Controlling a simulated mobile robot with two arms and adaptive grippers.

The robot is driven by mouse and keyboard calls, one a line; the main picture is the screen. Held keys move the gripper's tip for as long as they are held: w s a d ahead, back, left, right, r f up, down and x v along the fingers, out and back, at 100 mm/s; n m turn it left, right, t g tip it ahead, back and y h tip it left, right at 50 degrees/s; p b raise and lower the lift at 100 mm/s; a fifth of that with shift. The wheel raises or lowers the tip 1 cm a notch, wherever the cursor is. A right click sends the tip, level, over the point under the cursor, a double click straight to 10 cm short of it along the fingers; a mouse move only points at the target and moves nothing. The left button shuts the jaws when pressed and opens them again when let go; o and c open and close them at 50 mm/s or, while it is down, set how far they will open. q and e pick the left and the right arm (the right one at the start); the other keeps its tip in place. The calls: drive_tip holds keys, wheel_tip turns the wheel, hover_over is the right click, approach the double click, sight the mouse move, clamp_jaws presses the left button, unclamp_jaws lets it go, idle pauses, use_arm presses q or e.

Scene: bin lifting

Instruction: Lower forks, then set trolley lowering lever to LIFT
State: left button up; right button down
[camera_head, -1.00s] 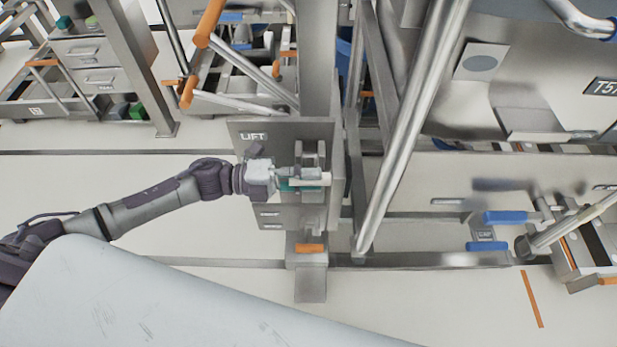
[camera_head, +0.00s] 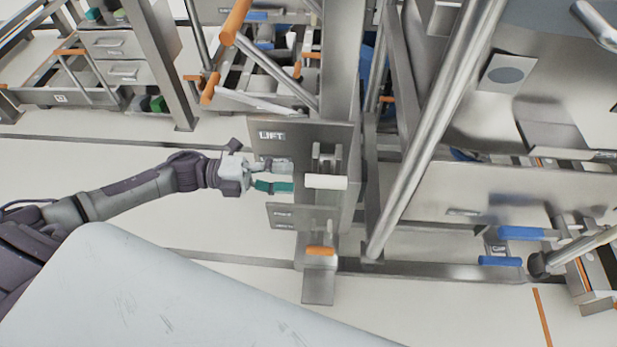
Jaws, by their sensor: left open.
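The trolley's lever (camera_head: 325,181) has a white bar-shaped grip and sits in a metal bracket on the front of the steel column. A plate marked LIFT (camera_head: 271,135) is on the upper left of this mount. Smaller plates with labels too small to read sit below it. My left gripper (camera_head: 289,176) is open and empty, just left of the lever, with a gap between its fingertips and the white grip. One finger shows teal. I cannot make out the forks clearly. My right gripper is not in view.
An orange-topped pedal (camera_head: 320,250) is low on the column. A slanted steel tube (camera_head: 430,130) and large metal panels stand to the right, with blue handles (camera_head: 520,233) lower right. A drawer cabinet (camera_head: 120,55) is at the back left. The floor left of the column is clear.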

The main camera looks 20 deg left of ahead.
use_arm(q)
drive_tip(key=shift+v, duration=1.7)
drive_tip(key=shift+d, duration=0.1)
